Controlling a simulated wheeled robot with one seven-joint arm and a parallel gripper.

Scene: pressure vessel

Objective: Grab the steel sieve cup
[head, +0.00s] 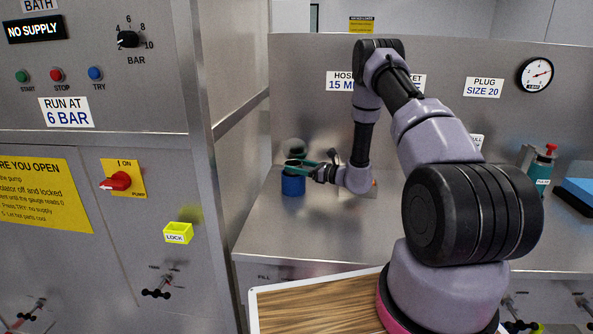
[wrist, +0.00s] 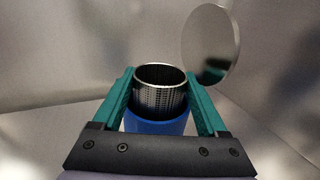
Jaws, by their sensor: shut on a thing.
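The steel sieve cup (wrist: 160,88) is a shiny, perforated cylinder with an open top. In the wrist view it stands upright, with its lower part at a blue round holder (wrist: 160,125). My gripper (wrist: 160,84) has its teal fingers on either side of the cup, shut on it. In the head view my gripper (head: 300,164) is at the back left of the steel counter, over the blue holder (head: 293,185). The cup is hard to make out there. Whether the cup's base rests inside the holder cannot be told.
A round shiny disc (wrist: 211,45) stands just behind the cup at right. A steel cabinet (head: 228,120) rises left of the counter (head: 310,235). A green bottle with a red top (head: 541,172) and a blue block (head: 578,190) are at far right. The counter's front is clear.

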